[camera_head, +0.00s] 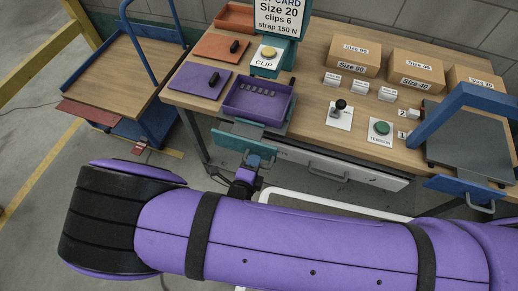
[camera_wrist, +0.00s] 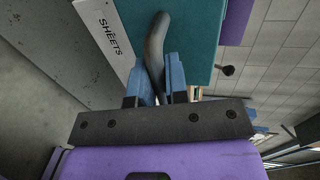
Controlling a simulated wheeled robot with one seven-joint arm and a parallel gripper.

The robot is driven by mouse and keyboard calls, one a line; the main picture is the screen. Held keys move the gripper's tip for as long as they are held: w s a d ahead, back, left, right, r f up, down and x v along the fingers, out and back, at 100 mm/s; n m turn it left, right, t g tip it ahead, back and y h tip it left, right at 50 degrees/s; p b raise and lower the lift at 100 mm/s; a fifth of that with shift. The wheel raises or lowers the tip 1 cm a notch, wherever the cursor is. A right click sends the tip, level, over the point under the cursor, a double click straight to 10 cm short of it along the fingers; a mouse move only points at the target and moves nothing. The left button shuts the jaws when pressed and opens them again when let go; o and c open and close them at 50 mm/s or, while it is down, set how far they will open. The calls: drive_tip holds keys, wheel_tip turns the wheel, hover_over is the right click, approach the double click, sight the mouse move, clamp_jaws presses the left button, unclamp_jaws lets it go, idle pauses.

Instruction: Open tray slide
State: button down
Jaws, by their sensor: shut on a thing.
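The tray slide's teal front (camera_head: 236,139) is at the table's front edge, below the purple tray (camera_head: 288,112). The tray holds several small dark pieces. In the wrist view the teal front (camera_wrist: 200,28) fills the upper middle, with a curved grey handle (camera_wrist: 155,48) on it. My gripper (camera_wrist: 157,84) is shut on this handle, with one blue finger on each side. In the head view my gripper (camera_head: 260,158) is just in front of the teal front, where the handle is too small to make out. How far out the slide is cannot be told.
A white drawer (camera_head: 368,178) with a handle is right of the slide; its SHEETS label (camera_wrist: 108,28) is close beside my gripper. A cart (camera_head: 115,75) stands left. Boxes (camera_head: 355,55), a lever (camera_head: 340,106) and a green button (camera_head: 381,127) are on the table (camera_head: 310,110).

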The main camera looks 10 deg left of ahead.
drive_tip(key=f+v, duration=0.1)
drive_tip(key=v, duration=0.8)
drive_tip(key=shift+s+f, duration=0.2)
drive_tip(key=shift+f, duration=0.2)
drive_tip(key=c, duration=1.1)
unclamp_jaws()
drive_tip(key=shift+c, duration=0.2)
drive_tip(key=shift+s, duration=0.1)
